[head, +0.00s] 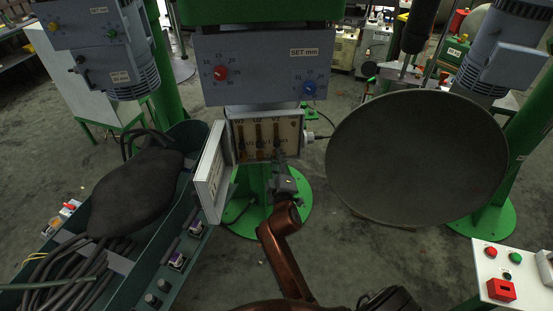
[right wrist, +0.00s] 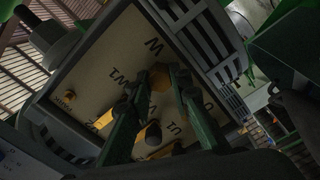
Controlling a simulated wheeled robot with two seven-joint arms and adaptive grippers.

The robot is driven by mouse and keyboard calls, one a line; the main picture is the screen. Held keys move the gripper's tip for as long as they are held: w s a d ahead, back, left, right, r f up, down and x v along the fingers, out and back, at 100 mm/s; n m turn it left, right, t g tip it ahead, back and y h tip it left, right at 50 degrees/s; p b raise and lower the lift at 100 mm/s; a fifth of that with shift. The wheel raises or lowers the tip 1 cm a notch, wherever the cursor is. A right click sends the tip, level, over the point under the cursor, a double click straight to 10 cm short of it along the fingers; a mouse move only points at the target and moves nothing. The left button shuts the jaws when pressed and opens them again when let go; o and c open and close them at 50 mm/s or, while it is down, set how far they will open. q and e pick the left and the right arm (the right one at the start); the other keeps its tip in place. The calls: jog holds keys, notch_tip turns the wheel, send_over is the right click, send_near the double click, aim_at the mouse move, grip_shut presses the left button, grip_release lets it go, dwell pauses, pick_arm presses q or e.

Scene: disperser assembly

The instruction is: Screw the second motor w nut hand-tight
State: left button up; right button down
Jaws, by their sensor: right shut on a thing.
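The open motor terminal box (head: 240,153) sits below the grey control panel in the head view. Its pale board carries letters and brass terminals, and the board (right wrist: 85,95) also shows at an angle in the right wrist view. My right gripper (head: 279,157) reaches up into the box's lower right part. In the right wrist view my right gripper (right wrist: 161,80) is shut on a brass motor w nut (right wrist: 159,76) just below a letter W. Its fingers partly hide the nut and the terminals. How far the nut is threaded cannot be seen. My left gripper is not in view.
The box's cover (head: 210,175) hangs open at the left. A large grey round dish (head: 417,158) stands close on the right. A green trough (head: 165,225) with cables and a dark bag lies left. A button box (head: 513,272) is at lower right.

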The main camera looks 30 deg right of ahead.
jog(key=c, duration=1.8)
grip_release()
jog(key=shift+o, duration=0.2)
